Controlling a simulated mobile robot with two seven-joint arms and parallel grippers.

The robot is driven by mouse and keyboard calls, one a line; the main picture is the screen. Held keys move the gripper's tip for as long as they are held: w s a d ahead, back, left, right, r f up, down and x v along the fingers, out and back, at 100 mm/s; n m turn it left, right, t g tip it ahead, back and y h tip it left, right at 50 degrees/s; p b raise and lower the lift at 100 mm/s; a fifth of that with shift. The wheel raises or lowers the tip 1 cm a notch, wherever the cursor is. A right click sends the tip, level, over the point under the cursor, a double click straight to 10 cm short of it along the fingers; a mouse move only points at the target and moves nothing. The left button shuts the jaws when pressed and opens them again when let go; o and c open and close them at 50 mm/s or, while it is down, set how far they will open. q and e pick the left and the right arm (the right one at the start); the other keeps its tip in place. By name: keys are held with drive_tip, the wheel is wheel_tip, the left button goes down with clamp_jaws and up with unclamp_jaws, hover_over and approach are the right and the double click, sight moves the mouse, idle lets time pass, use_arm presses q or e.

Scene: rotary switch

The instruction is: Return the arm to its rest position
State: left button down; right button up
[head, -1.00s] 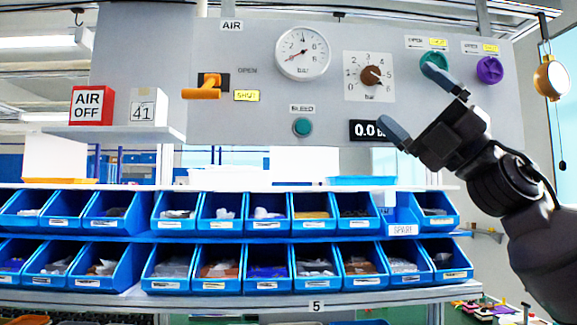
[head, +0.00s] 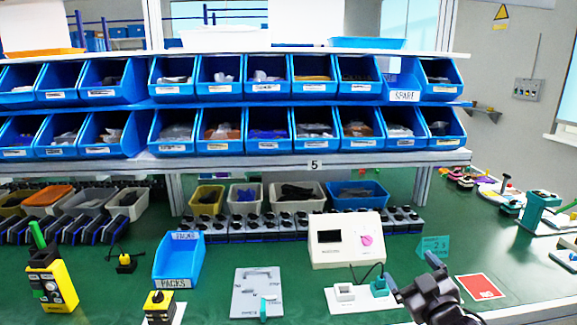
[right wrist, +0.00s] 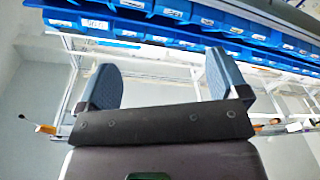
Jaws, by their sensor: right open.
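My right gripper (head: 412,272) is at the lower right of the head view, in front of the bench and partly cut off by the bottom edge. Its two blue-grey fingers are spread and hold nothing. The right wrist view also shows the open gripper (right wrist: 162,82), with an empty gap between the fingers and blue bins beyond. My left gripper is in neither view.
A green bench (head: 220,265) runs below racks of blue bins (head: 267,90). A cream box with a pink knob (head: 366,240), a white plate with a teal part (head: 380,287), a red card (head: 481,287) and a grey plate (head: 248,298) lie around the gripper's side of the bench.

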drive_tip(key=s+d+f+m+g+h, duration=0.2)
drive_tip(key=s+f+m+g, duration=0.4)
drive_tip(key=s+f, duration=2.2)
drive_tip(key=shift+s+g+h, duration=0.25)
drive_tip(key=shift+g+h, duration=0.45)
drive_tip(key=shift+w, duration=0.1)
